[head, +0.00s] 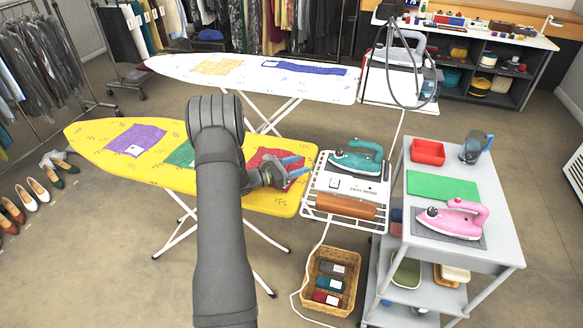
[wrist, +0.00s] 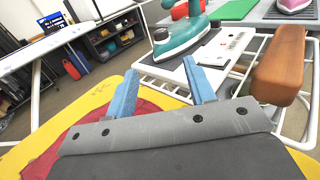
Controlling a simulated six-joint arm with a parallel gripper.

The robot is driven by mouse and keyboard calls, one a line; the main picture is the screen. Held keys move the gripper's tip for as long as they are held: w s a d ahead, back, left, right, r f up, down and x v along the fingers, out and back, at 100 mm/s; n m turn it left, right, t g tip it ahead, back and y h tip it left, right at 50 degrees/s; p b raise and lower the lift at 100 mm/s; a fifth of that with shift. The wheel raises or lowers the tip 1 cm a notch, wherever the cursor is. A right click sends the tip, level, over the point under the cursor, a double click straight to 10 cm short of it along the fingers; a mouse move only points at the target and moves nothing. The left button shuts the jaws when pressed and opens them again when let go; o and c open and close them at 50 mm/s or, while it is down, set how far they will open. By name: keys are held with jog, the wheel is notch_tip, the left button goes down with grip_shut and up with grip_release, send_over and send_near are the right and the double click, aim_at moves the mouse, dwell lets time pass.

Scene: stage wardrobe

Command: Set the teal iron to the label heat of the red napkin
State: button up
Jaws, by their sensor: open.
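The teal iron (head: 358,158) stands on a white stand (head: 345,188) at the right end of the yellow ironing board (head: 90,140). It also shows in the wrist view (wrist: 182,32), just beyond my fingers. The red napkin (head: 262,158) lies on the board's right end, partly hidden by my gripper. In the wrist view the napkin (wrist: 95,125) lies under my gripper, and no label on it can be read. My gripper (head: 295,166) has blue fingers, spread apart and empty, above the napkin and left of the iron. The iron's dial setting is too small to read.
A brown wooden block (head: 345,206) sits along the stand's front. A grey cart (head: 470,260) at right holds a pink iron (head: 455,216), a red tray (head: 428,151) and a green cloth (head: 442,187). Purple (head: 135,140) and green cloths lie on the yellow board. A basket (head: 330,282) stands on the floor.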

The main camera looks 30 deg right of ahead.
aim_at(339, 151)
jog(key=shift+a, duration=1.1)
notch_tip(339, 151, up, 8)
jog(key=y, duration=0.4)
jog(key=shift+y, duration=0.3)
jog(key=x, duration=1.7)
jog(key=shift+w+d+f, duration=0.1)
jog(key=shift+w+d, duration=0.1)
jog(key=shift+d, duration=0.2)
jog(key=c, duration=1)
